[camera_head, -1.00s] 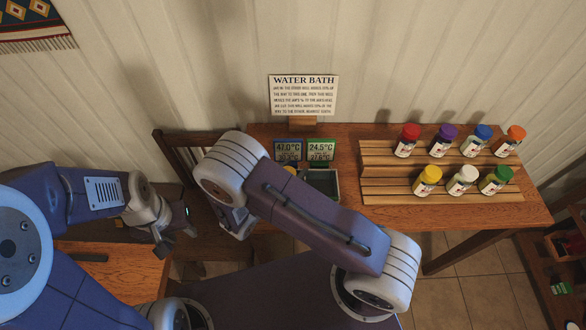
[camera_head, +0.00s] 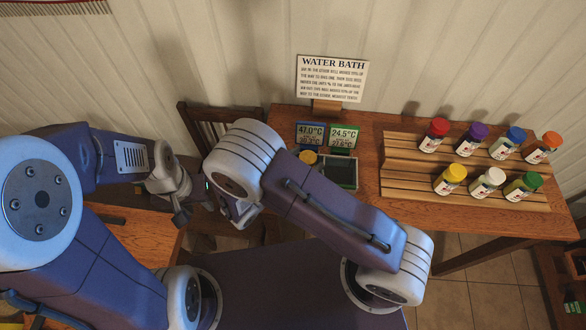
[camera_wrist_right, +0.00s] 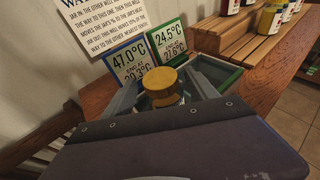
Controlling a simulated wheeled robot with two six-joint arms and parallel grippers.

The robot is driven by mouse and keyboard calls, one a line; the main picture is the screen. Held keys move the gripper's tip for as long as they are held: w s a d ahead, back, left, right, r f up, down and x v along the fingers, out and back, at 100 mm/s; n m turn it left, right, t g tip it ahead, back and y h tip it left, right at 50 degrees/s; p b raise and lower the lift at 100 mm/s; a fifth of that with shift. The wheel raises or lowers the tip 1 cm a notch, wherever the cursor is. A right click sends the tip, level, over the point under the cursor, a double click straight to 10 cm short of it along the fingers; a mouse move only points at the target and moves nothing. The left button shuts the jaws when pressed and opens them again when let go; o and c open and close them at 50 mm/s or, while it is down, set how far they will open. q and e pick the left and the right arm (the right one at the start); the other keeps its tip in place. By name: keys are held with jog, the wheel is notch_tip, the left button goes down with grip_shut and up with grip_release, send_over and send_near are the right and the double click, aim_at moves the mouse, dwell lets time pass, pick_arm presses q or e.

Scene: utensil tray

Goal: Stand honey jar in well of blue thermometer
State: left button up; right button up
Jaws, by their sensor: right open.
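A jar with a gold-yellow lid (camera_wrist_right: 162,84) stands upright just in front of the blue thermometer (camera_wrist_right: 131,60), where the blue well would be. The lid also shows in the head view (camera_head: 308,157), beside the blue thermometer (camera_head: 310,135). Its label cannot be read. My right gripper (camera_wrist_right: 165,95) is open, with one grey finger on each side of the jar; I cannot tell whether they touch it. In the head view my right arm hides it. The green thermometer (camera_head: 343,137) stands over a dark well (camera_head: 342,171). My left gripper (camera_head: 188,208) hangs at the left, away from the jar.
A wooden stepped rack (camera_head: 400,182) at the right holds several jars with coloured lids. A water bath sign (camera_head: 332,78) stands behind the thermometers. A chair (camera_head: 210,118) is left of the table (camera_head: 375,122). Bare tabletop lies between wells and rack.

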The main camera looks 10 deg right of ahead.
jog(key=v, duration=0.7)
jog(key=shift+s+a+b, duration=0.2)
jog(key=shift+b, duration=0.2)
jog(key=shift+r, duration=0.1)
